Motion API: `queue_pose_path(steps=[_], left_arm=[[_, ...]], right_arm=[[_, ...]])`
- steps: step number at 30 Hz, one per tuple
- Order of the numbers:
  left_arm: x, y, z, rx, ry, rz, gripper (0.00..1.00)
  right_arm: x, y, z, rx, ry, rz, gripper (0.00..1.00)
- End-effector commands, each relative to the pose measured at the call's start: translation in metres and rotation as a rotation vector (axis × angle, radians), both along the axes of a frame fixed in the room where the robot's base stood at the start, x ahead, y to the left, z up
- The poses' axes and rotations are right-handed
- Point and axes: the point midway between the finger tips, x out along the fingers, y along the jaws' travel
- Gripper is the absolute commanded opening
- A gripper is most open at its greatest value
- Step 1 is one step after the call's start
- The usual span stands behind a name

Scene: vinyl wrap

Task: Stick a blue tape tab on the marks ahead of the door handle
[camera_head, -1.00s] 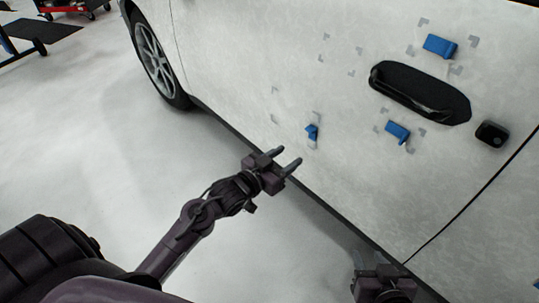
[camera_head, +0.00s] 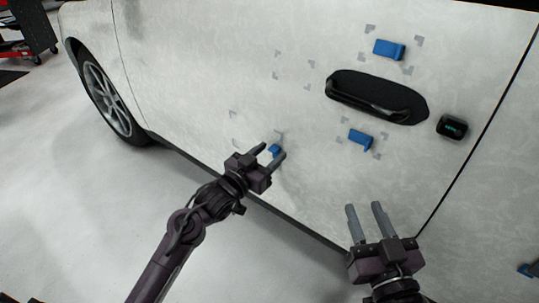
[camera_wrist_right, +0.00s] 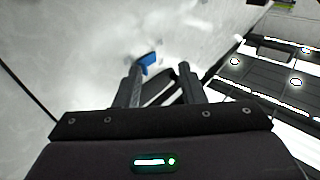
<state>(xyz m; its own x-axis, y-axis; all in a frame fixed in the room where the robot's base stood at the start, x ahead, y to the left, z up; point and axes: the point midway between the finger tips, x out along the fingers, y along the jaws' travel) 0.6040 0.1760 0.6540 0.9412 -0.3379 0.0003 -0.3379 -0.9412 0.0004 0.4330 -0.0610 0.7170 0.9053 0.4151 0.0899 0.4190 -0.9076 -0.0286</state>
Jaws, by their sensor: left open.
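A black door handle (camera_head: 378,97) is set in the pale car door. Ahead of it, to the left, grey corner marks (camera_head: 293,72) frame bare door. Blue tape tabs are on the door above the handle (camera_head: 389,49), below it (camera_head: 361,139) and at the lower-left marks (camera_head: 274,149). My left gripper (camera_head: 269,153) is open; its fingertips appear on either side of the lower-left tab, partly hiding it. I cannot tell if they touch it. My right gripper (camera_head: 364,207) is open and empty below the handle. The right wrist view shows a blue tab (camera_wrist_right: 148,62) beyond its fingers.
A small black box (camera_head: 453,127) sits on the door right of the handle. A blue piece (camera_head: 526,270) shows at the lower right edge. The front wheel (camera_head: 105,98) is at the left. Clear floor lies below the door.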

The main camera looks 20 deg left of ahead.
Motion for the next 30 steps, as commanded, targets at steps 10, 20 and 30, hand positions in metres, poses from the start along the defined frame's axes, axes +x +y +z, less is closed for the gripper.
queue_pose_path(steps=[10, 20, 30], left_arm=[[0.0072, -0.0030, 0.0001, 0.001, 0.000, -0.001, 0.48], [0.0070, -0.0027, -0.0001, 0.001, 0.001, 0.000, 0.22], [0.0069, -0.0027, -0.0002, 0.001, 0.001, 0.000, 0.08]], right_arm=[[0.0001, -0.0009, 0.0140, 0.024, -0.059, -0.002, 0.36], [0.0001, -0.0008, 0.0138, 0.023, -0.058, -0.002, 0.36], [0.0000, -0.0006, 0.0137, 0.024, -0.057, -0.002, 0.36]])
